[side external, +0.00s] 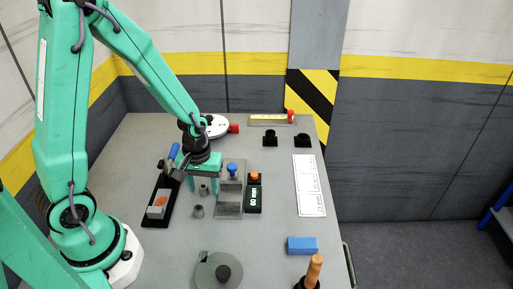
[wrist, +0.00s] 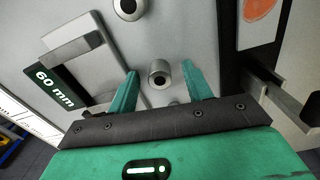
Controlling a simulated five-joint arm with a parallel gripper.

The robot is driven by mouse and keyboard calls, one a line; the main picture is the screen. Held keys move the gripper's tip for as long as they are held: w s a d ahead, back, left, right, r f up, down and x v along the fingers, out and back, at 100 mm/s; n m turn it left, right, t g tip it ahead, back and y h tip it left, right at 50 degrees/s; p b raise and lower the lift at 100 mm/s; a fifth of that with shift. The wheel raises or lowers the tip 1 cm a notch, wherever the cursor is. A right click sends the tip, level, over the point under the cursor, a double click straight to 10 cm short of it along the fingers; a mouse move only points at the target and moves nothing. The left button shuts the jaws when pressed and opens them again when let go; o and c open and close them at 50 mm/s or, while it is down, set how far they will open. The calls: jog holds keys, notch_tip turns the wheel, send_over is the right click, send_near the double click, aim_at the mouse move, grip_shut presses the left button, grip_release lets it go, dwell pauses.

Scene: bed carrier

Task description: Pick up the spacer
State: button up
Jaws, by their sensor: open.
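Small grey cylindrical spacers with a dark centre hole stand on the grey table. One spacer (side external: 204,190) is under my gripper (side external: 204,185), and it shows in the wrist view (wrist: 160,74) between the two green fingers (wrist: 160,80). My gripper is open and points down, with a finger on either side of this spacer. The wrist view shows gaps between spacer and fingers; exact height is unclear. A second spacer (side external: 198,211) stands nearer the camera, outside the fingers, and appears at the top of the wrist view (wrist: 128,9).
A metal fixture with a blue knob (side external: 232,170) and a black "60 mm" display box (side external: 253,196) stand close on the right. A blue block (side external: 302,245), a round disc (side external: 207,274) and a wooden-handled tool (side external: 314,270) are nearer the front.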

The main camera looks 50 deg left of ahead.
dwell(0.5)
grip_shut()
jog(key=shift+r, duration=1.45)
jog(key=s+d+r, duration=0.5)
jog(key=d+r, duration=0.3)
jog(key=d, duration=0.2)
jog(key=shift+d, duration=0.2)
jog(key=shift+s, duration=0.1)
